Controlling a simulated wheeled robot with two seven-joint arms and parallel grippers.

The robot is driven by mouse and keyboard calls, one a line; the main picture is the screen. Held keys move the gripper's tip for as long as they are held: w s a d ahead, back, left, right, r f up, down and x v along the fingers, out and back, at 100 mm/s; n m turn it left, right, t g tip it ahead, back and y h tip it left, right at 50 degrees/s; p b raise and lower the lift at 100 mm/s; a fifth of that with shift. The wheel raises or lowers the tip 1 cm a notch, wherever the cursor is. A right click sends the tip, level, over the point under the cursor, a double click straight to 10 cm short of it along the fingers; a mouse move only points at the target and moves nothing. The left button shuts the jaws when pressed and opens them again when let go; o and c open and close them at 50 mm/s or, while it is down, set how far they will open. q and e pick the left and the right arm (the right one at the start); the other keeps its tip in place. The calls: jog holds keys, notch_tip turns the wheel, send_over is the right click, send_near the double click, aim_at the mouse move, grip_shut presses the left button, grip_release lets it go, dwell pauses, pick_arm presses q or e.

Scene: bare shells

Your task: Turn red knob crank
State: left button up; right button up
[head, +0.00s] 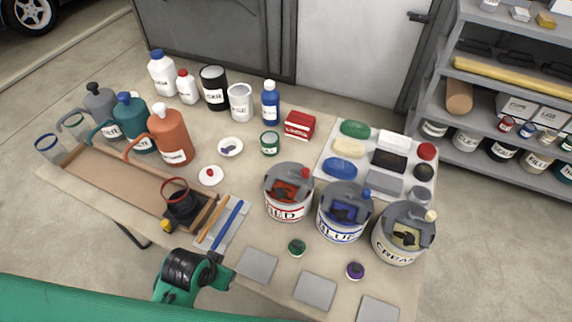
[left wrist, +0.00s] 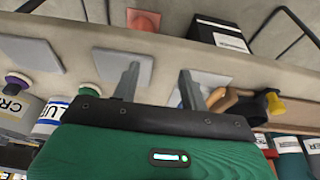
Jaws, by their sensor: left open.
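The red knob (head: 306,173) sits on the grey crank lid of the RED bucket (head: 288,202). It is at the bucket's upper right in the head view. Dark red shows inside the lid opening. My left arm reaches in at the bottom of the head view, left of and nearer than the bucket; its fingers are hard to make out there. In the left wrist view my left gripper (left wrist: 159,70) is open and empty, with its two grey fingers apart over the table's front part. The red knob is not visible in that view. My right gripper is not in view.
BLUE bucket (head: 342,212) and CREAM bucket (head: 400,240) stand right of the RED one. A green-topped pot (head: 297,247), grey pads (head: 257,265) and a brush tray (head: 236,238) lie in front. Jugs, bottles and a sponge tray (head: 413,140) crowd the table elsewhere.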

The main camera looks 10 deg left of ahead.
pick_arm(q)
jog(key=w+d+r+m+h, duration=0.2)
jog(key=w+d+r+m, duration=0.15)
jog(key=w+d, duration=0.2)
jog(key=w+d+r+m+h, duration=0.1)
jog(key=w+d+r+m, duration=0.1)
jog(key=w+d+m, duration=0.4)
jog(key=m+g+y, duration=0.3)
jog(key=m+y, duration=0.1)
jog(key=m, duration=1.4)
send_near(306, 170)
jog(key=shift+n, duration=0.25)
notch_tip(306, 170, down, 8)
jog(key=p, duration=0.4)
jog(key=shift+w+r, duration=0.1)
jog(key=shift+w, duration=0.05)
jog(key=shift+f, duration=0.7)
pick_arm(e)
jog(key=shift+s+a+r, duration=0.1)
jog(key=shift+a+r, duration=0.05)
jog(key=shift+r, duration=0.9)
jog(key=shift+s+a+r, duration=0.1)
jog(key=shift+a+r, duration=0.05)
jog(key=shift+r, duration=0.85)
pick_arm(q)
grip_shut()
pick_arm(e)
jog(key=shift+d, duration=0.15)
